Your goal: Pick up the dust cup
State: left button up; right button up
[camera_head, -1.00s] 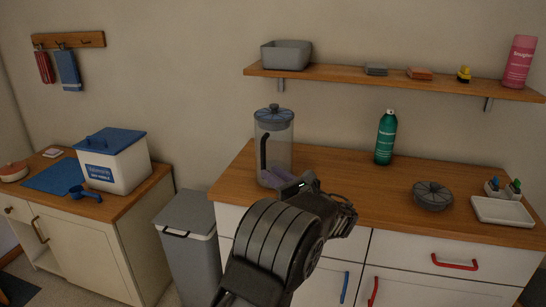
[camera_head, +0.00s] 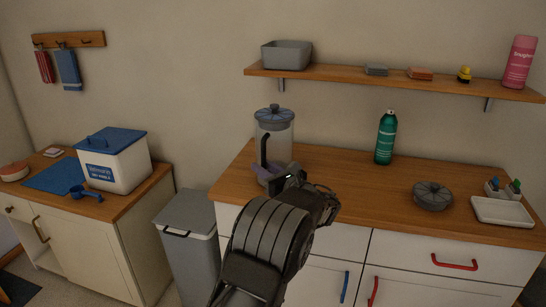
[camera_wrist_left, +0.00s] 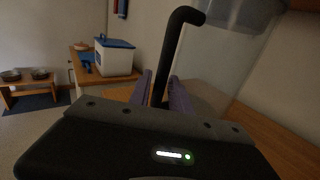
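The dust cup (camera_head: 281,140) is a clear upright cylinder with a grey-blue lid and a black vertical handle. It stands on the wooden counter at its left end. In the left wrist view its black handle (camera_wrist_left: 175,50) stands between the purple fingers of my left gripper (camera_wrist_left: 161,84), with the clear wall (camera_wrist_left: 215,62) to the right. The fingers look apart, one each side of the handle, with small gaps. In the head view my left gripper (camera_head: 264,170) is at the cup's lower front; its wrist hides part of the base. My right gripper is not in view.
A round grey ribbed piece (camera_head: 432,196), a green spray can (camera_head: 386,138) and a white tray (camera_head: 502,211) are on the counter (camera_head: 350,180). A shelf (camera_head: 350,76) hangs above. A grey bin (camera_head: 188,245) stands left of the counter.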

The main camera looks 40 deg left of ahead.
pick_arm(q)
grip_shut()
jog(key=shift+r, duration=0.1)
dwell(1.3)
